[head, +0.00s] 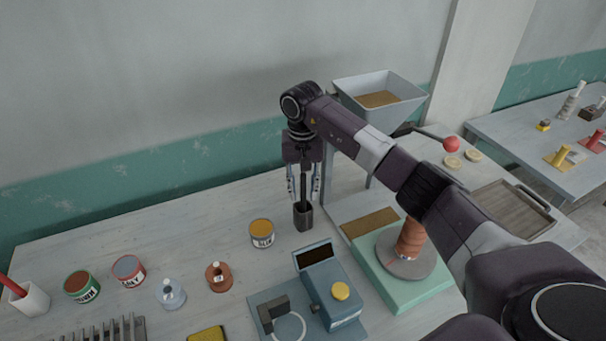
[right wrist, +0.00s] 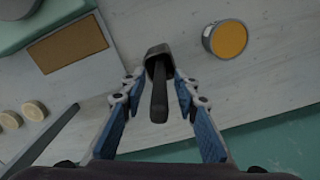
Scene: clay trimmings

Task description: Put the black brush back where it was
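The black brush (head: 304,188) stands upright with its lower end in a small dark cup (head: 303,219) on the workbench. In the right wrist view its dark handle (right wrist: 159,100) points up toward the camera from the cup (right wrist: 158,51). My right gripper (head: 303,197) points down above the cup. Its two blue-padded fingers are open, one on each side of the handle, with gaps visible in the right wrist view (right wrist: 158,82). The brush's lower end is hidden inside the cup. My left gripper is not in view.
A tin with ochre contents (head: 262,233) stands just left of the cup. A blue device with a yellow knob (head: 330,287) lies in front. A grey hopper (head: 378,98) and a green-based machine (head: 418,290) stand to the right. Several tins and bottles stand left.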

